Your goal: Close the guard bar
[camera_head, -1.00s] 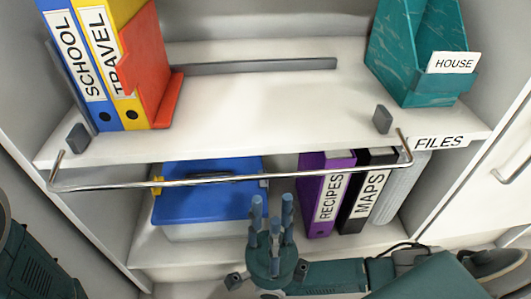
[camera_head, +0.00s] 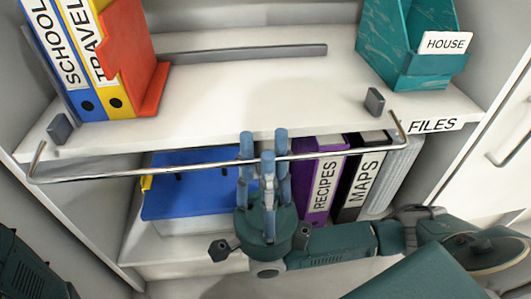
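The guard bar (camera_head: 160,170) is a thin chrome rod with bent ends. It hangs out in front of and slightly below the upper shelf's front edge, running across its width. My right gripper (camera_head: 264,144) points upward at the middle of the bar, its blue fingers spread apart. The fingers overlap the bar in the picture; I cannot tell whether they touch it or stand on both sides of it. My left gripper is out of view; only part of my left arm shows at the lower left.
The upper shelf (camera_head: 240,95) holds blue and yellow binders (camera_head: 75,60), a red holder (camera_head: 135,65) and a teal file holder (camera_head: 400,45). Grey blocks (camera_head: 60,128) (camera_head: 375,101) stand near its front corners. Below are a blue-lidded box (camera_head: 190,195), a purple binder (camera_head: 322,180) and a black binder (camera_head: 362,175).

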